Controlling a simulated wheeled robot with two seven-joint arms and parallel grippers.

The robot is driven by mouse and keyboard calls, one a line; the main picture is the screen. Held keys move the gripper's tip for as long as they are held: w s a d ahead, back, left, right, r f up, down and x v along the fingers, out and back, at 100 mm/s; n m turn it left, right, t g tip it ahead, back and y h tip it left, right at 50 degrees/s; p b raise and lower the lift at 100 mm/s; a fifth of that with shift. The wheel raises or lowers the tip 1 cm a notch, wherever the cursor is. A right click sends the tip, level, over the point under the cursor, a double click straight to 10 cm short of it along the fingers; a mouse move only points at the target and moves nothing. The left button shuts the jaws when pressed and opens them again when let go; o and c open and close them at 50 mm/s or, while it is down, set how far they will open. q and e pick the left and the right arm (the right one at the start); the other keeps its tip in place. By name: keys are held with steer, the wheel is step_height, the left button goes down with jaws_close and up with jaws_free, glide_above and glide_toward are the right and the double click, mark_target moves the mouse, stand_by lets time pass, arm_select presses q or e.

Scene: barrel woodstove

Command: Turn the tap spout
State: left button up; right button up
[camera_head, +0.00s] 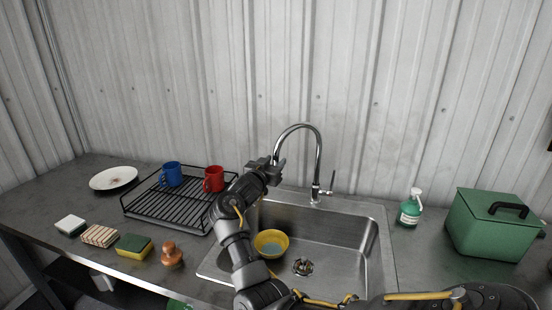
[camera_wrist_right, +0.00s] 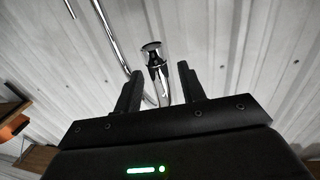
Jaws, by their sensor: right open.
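The chrome tap (camera_head: 318,155) stands behind the sink and its gooseneck spout arches over to the left. The spout's end (camera_head: 277,157) hangs beside my right gripper (camera_head: 275,162) in the head view. Those fingers are apart, and I cannot tell whether either touches the spout. The tap's small lever (camera_head: 331,182) is at the right of its base. My left gripper is in neither view.
The steel sink (camera_head: 345,235) holds a yellow bowl (camera_head: 271,243). At left are a black dish rack (camera_head: 155,208) with a blue mug (camera_head: 171,175) and red mug (camera_head: 214,179), a plate (camera_head: 114,178) and sponges. At right are a soap bottle (camera_head: 410,208) and green box (camera_head: 490,228).

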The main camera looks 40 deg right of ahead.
steer(key=shift+x, duration=0.85)
steer(key=shift+c, duration=0.2)
jaws_close()
